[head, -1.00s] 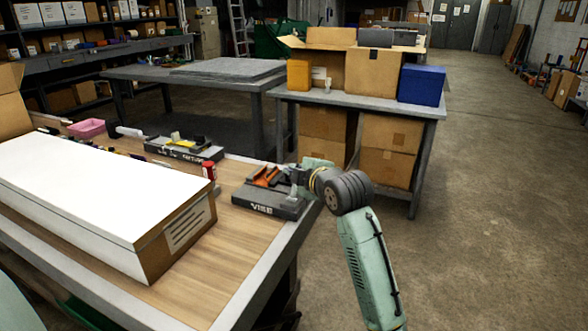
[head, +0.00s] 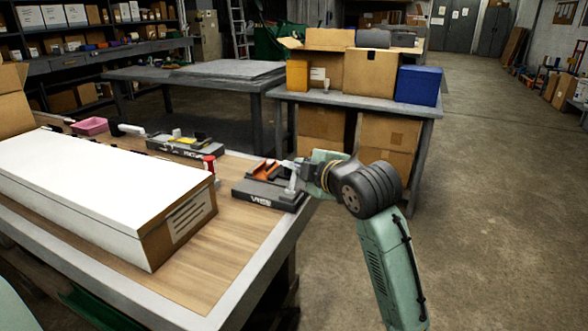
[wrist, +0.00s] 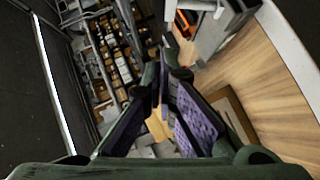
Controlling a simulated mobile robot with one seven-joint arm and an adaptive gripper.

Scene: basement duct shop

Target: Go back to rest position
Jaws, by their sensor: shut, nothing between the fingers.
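My arm reaches in from the lower right of the head view, and my gripper (head: 290,168) is at the vise (head: 266,192) near the bench's right corner, in front of or over it; I cannot tell whether they touch. In the wrist view my gripper's fingers (wrist: 168,78) come together at the tips, with nothing seen between them. The orange part of the vise shows at the top of the wrist view (wrist: 184,22). The gripper hides some of the vise in the head view.
A long white-topped box (head: 80,185) lies on the wooden bench (head: 215,262). A red can (head: 209,165), a second tool block (head: 185,146) and a pink bin (head: 91,126) stand behind it. A grey table (head: 345,98) carries boxes and a blue box (head: 418,85).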

